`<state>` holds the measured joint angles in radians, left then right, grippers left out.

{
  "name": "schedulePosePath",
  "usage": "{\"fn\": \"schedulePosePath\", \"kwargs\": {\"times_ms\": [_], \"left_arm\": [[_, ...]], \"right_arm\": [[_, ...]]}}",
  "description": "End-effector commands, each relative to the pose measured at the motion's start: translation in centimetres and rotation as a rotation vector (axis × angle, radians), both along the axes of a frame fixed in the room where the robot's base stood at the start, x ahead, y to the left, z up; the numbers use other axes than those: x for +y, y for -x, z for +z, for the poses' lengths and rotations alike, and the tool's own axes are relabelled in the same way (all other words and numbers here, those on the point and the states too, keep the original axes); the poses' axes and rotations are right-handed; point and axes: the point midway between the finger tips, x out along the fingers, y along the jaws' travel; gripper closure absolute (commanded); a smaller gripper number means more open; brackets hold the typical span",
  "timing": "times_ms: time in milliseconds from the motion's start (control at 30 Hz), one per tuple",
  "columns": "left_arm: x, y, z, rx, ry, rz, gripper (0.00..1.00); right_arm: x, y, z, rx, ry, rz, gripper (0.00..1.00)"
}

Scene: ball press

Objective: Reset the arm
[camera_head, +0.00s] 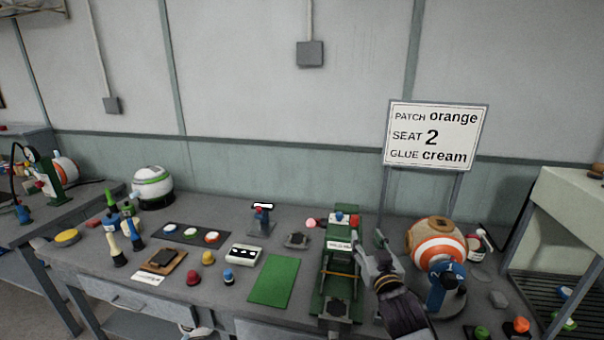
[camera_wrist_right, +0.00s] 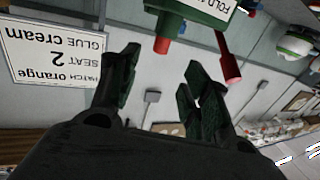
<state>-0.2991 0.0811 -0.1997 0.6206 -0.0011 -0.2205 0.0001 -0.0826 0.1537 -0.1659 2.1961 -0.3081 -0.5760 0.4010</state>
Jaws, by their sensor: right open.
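My right gripper (camera_head: 374,250) is in the head view, raised in front of the back of the bench, between the green press (camera_head: 326,292) and the orange-and-white ball (camera_head: 438,246). In the right wrist view its two dark fingers (camera_wrist_right: 158,84) are spread apart with nothing between them. That view is upside down. A green part with a white "FOLD" label (camera_wrist_right: 208,12) and a red-ended lever (camera_wrist_right: 229,66) show beyond the fingers. My arm hides part of the bench right of the press. My left gripper is in neither view.
A sign (camera_head: 436,136) reads patch orange, seat 2, glue cream. The bench holds a green mat (camera_head: 271,281), a dark tray of discs (camera_head: 192,233), small stamps, glue bottles and a white-green ball (camera_head: 152,186). A shelved unit (camera_head: 568,215) stands at right.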

Motion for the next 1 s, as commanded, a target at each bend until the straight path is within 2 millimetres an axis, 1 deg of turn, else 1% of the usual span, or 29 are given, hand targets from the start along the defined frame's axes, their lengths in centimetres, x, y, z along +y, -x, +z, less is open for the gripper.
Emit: {"fn": "schedulePosePath", "kwargs": {"times_ms": [33, 167, 300, 367, 500, 567, 700, 767, 800, 900, 1000], "left_arm": [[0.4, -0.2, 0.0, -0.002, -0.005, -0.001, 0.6], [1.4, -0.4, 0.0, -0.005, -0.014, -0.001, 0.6], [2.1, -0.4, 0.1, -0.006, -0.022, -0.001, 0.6], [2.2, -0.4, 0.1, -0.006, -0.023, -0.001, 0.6], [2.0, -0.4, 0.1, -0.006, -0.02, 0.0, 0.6], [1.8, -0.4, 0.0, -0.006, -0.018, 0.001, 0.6], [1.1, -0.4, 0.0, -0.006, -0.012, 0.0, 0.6], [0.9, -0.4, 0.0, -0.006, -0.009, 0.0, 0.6], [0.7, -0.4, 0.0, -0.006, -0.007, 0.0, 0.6], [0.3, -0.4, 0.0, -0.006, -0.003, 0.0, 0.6], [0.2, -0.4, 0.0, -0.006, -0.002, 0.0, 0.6]], "right_arm": [[-0.1, 0.4, -1.0, 0.031, 0.0, -0.005, 0.53], [-0.6, 1.8, -3.8, 0.134, 0.008, -0.022, 0.53], [-1.1, 4.3, -7.8, 0.286, 0.02, -0.038, 0.53], [-1.2, 5.6, -9.5, 0.355, 0.027, -0.041, 0.53], [-1.4, 8.9, -13.3, 0.516, 0.046, -0.041, 0.53], [-1.5, 10.5, -14.8, 0.584, 0.052, -0.037, 0.53], [-1.5, 14.6, -17.9, 0.747, 0.073, -0.02, 0.53], [-1.5, 16.4, -19.1, 0.815, 0.081, -0.008, 0.53], [-1.4, 17.6, -19.9, 0.86, 0.088, 0.0, 0.53], [-1.3, 20.3, -21.2, 0.953, 0.099, 0.021, 0.53], [-1.2, 22.3, -22.1, 1.023, 0.109, 0.039, 0.53]]}}
